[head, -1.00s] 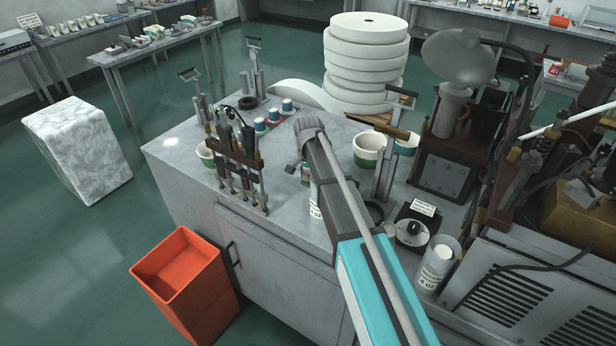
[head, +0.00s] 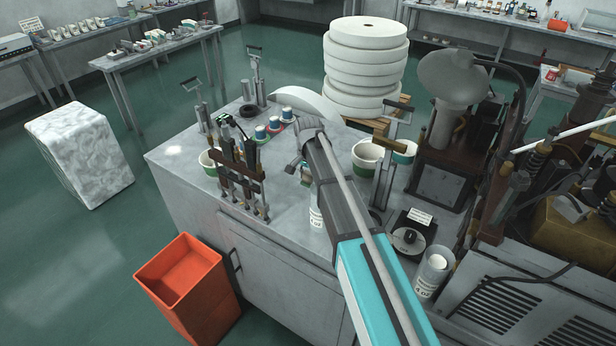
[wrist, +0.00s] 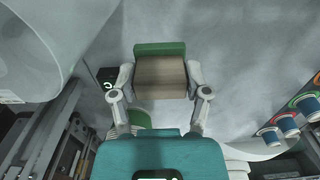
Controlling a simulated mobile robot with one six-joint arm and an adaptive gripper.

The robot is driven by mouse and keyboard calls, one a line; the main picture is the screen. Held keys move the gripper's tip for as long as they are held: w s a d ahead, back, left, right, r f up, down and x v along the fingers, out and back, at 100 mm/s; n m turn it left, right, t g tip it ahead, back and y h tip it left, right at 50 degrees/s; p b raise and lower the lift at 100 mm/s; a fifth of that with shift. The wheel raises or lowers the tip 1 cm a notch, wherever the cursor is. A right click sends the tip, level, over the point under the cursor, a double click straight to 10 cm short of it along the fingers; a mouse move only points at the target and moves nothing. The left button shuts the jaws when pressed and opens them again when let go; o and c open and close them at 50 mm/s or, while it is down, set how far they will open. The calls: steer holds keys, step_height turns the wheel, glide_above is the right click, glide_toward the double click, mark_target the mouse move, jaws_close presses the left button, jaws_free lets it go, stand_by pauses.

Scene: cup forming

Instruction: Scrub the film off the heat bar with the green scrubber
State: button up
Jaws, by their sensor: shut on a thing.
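My gripper (wrist: 160,76) is shut on the green scrubber (wrist: 160,70), a brown block with a green face along its far edge. One finger presses each side of it. In the wrist view the scrubber is over a grey surface; whether it touches that surface cannot be told. In the head view my arm reaches over the grey bench (head: 290,235) and largely hides the gripper and scrubber. I cannot pick out the heat bar or its film with certainty.
A tool rack (head: 240,175) stands left of my arm. Blue-topped cups (head: 274,124) are behind it, and green-banded cups (head: 367,157) to the right. Machinery (head: 450,180) crowds the right side. An orange bin (head: 190,285) stands on the floor in front.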

steer(key=o, duration=0.6)
steer(key=c, duration=0.5)
